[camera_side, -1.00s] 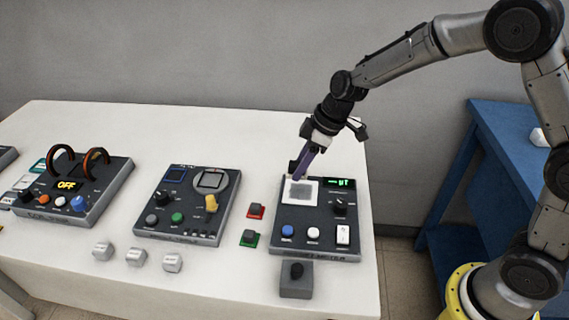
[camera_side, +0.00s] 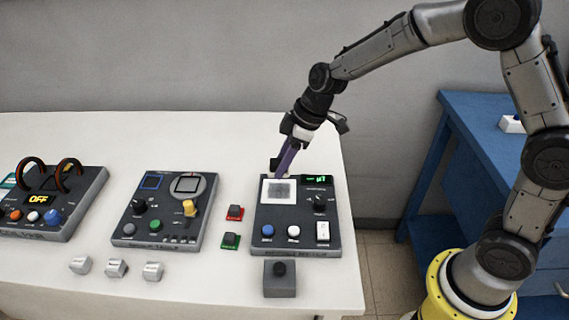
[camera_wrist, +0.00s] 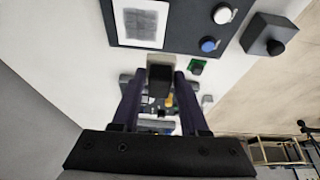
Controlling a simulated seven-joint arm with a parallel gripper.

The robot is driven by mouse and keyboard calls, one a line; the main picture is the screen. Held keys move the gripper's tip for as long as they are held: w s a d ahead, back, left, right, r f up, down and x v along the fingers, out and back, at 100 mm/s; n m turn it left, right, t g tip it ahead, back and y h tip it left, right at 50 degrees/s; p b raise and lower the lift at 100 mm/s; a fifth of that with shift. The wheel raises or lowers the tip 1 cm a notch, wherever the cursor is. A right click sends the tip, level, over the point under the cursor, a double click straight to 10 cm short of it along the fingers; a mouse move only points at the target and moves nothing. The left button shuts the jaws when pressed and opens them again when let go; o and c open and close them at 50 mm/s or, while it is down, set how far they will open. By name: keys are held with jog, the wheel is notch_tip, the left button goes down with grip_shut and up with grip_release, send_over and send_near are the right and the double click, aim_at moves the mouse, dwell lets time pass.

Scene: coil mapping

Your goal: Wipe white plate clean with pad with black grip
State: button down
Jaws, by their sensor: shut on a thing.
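The white plate (camera_side: 265,198) lies on the rightmost dark panel, with a grey smudged patch on its middle. The plate also shows at the top of the wrist view (camera_wrist: 119,32), with the grey patch on it. My gripper (camera_side: 281,170) is at the plate's back edge, its purple fingers pointing down and tilted. It is shut on the pad with black grip (camera_wrist: 160,78), which shows between the fingers in the wrist view with a beige part beside the black. The fingers partly hide the pad in the side view; I cannot tell whether it touches the plate.
The rightmost panel (camera_side: 275,247) has a green display, a black knob, buttons and a switch. A grey block with a black knob (camera_side: 280,280) stands in front of it. Red (camera_side: 235,213) and green (camera_side: 230,242) buttons are left of it. Two other panels stand further left.

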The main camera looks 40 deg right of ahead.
send_over(280, 182)
jog(key=f, duration=0.2)
jog(key=shift+s+d+f, duration=0.1)
jog(key=shift+d+f, duration=0.05)
jog(key=shift+f, duration=3.85)
jog(key=shift+s+a+r, duration=0.1)
jog(key=shift+s+a, duration=0.05)
jog(key=shift+a, duration=0.1)
jog(key=shift+s+a+f, duration=0.25)
jog(key=shift+s+a, duration=2)
jog(key=shift+s, duration=0.1)
jog(key=shift+w+d, duration=2.35)
jog(key=shift+w, duration=0.05)
jog(key=shift+w+d, duration=0.15)
jog(key=shift+d, duration=0.15)
jog(key=shift+s+a, duration=0.25)
jog(key=shift+s, duration=0.2)
jog(key=shift+s+a, duration=0.2)
jog(key=shift+s, duration=0.25)
jog(key=shift+s+a, duration=1.85)
jog(key=shift+w+d, duration=2.35)
jog(key=shift+d, duration=0.05)
jog(key=shift+w+d+r, duration=0.1)
jog(key=shift+w+r, duration=0.1)
notch_tip(280, 182, up, 8)
